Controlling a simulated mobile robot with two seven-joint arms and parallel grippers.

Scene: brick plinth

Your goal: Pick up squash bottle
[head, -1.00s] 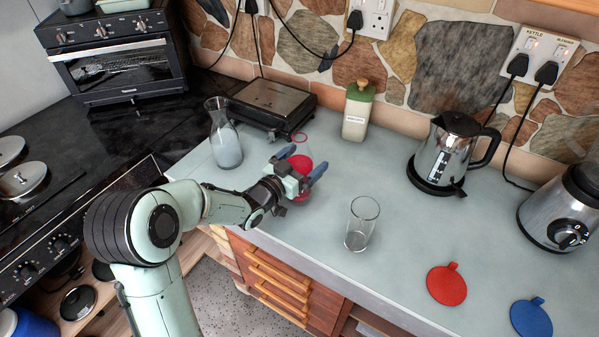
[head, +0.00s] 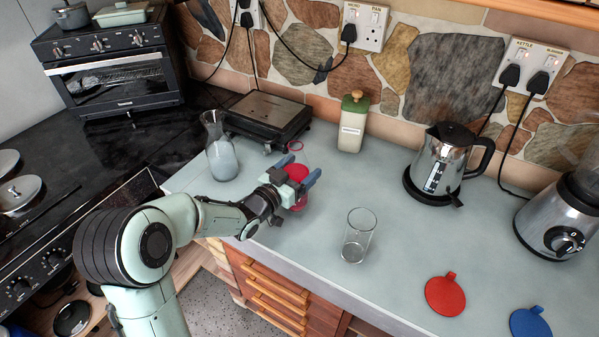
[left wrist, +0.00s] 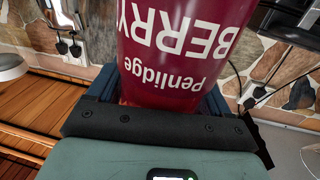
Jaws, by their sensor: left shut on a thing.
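The squash bottle (head: 297,172) has a red label and a clear upper part with a red ring at its top. It is upright at the counter's left part, and I cannot tell whether its base touches the counter. My left gripper (head: 301,179) is shut around its middle and hides part of it. In the left wrist view, the bottle (left wrist: 180,50) fills the space between the fingers, its label reading "Penlidge BERRY". My right gripper is not in view.
An empty glass (head: 358,236) stands to the right of the bottle. A carafe (head: 220,150) stands to the left, a green-lidded jar (head: 352,125) behind. A kettle (head: 440,165), blender (head: 563,215), red disc (head: 445,294) and blue disc (head: 530,323) are to the right.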

